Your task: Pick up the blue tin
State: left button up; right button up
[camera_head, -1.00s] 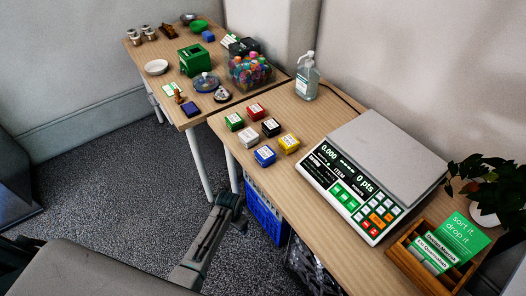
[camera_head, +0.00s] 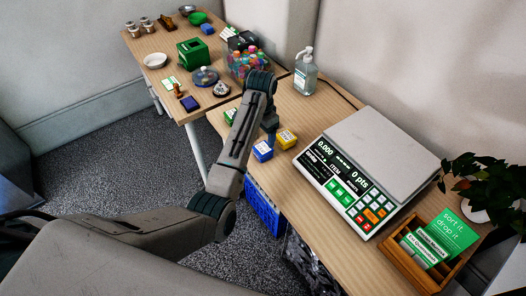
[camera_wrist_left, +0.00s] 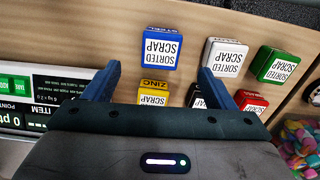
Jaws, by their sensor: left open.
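The blue tin (camera_head: 263,151) sits on the wooden table, left of the yellow tin (camera_head: 287,139). In the left wrist view the blue tin (camera_wrist_left: 161,48) shows its white "SORTED SCRAP" label, and it stands just beyond the fingertips. My left gripper (camera_head: 269,128) is over the group of tins, partly hidden by its own arm. In the wrist view my left gripper (camera_wrist_left: 160,74) is open and empty, its fingers spread wider than the blue tin. My right gripper is in neither view.
White (camera_wrist_left: 225,57), green (camera_wrist_left: 276,65), red (camera_wrist_left: 250,101) and black tins stand close by. The scale (camera_head: 322,177) is to the right, with a card box (camera_head: 440,248) in front. A sanitizer bottle (camera_head: 305,72) stands behind. Bare table lies between tins and bottle.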

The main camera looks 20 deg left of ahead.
aim_at(263, 148)
pick_arm(q)
jog(key=shift+w+d+r, duration=0.25)
jog(key=shift+w+r, duration=0.15)
jog(key=shift+w, duration=0.05)
jog(key=shift+w+d+f, duration=0.1)
jog(key=shift+w+f, duration=0.05)
notch_tip(263, 148, down, 5)
jog(key=shift+r+p, duration=0.15)
jog(key=shift+p, duration=0.3)
jog(key=shift+f+p, duration=0.35)
jog(key=shift+f, duration=0.2)
jog(key=f, duration=0.3)
jog(key=f+p, duration=0.1)
jog(key=shift+s+a+f, duration=0.2)
jog(key=shift+s+a, duration=0.05)
jog(key=shift+a, duration=0.05)
jog(key=shift+c, duration=0.5)
jog(key=c, duration=1.2)
